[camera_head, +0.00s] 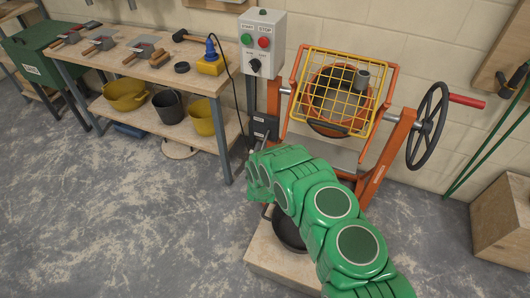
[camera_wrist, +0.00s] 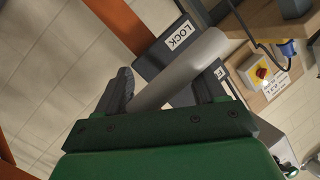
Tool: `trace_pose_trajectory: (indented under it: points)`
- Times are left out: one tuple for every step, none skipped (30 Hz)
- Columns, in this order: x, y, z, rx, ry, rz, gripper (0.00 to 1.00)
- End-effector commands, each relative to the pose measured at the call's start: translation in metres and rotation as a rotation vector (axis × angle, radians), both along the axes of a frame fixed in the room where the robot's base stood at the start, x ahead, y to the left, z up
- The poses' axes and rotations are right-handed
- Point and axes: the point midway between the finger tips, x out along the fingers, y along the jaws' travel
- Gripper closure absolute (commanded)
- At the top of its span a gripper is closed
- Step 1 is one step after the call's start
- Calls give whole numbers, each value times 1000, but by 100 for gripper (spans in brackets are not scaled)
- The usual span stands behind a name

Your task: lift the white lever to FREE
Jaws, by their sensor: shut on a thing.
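The white lever (camera_wrist: 185,66) runs slantwise between the dark fingers of my gripper (camera_wrist: 168,84) in the wrist view, and the jaws are shut on it. The lever's upper end lies beside the LOCK label (camera_wrist: 179,35) on a dark plate. A second label beginning with F (camera_wrist: 222,73) is mostly hidden by a finger. In the head view, a dark box (camera_head: 265,127) sits on the post left of the orange mixer (camera_head: 381,150). My green arm reaches to just below that box and hides the lever and most of my gripper there.
A grey control box (camera_head: 262,40) with buttons stands above the dark box. The workbench (camera_head: 196,76) with tools, tubs and a bucket is at left. The mixer's handwheel (camera_head: 427,125) is at right. Open floor lies at front left.

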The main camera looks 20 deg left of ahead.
Motion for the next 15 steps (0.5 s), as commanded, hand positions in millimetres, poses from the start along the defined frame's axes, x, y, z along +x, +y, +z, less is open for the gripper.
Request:
trace_pose_trajectory:
  points:
    - [-13,13,-2,-10,29,31,86]
    - [-13,13,0,-9,42,31,86]
    - [-14,14,2,-9,61,31,86]
    - [-14,14,4,-8,75,31,86]
    - [-15,14,6,-9,87,31,86]
    - [-15,14,7,-9,105,32,86]
    - [-17,14,8,-11,122,32,86]
    - [-18,14,8,-11,137,32,86]
    - [-18,14,10,-11,156,32,86]
    - [-18,14,12,-11,170,32,86]
    - [-18,14,14,-11,183,32,86]
    - [-19,14,16,-13,205,31,86]
    - [-19,13,18,-13,220,31,86]
    - [-20,13,19,-12,235,32,86]
    - [-20,13,21,-13,254,31,86]
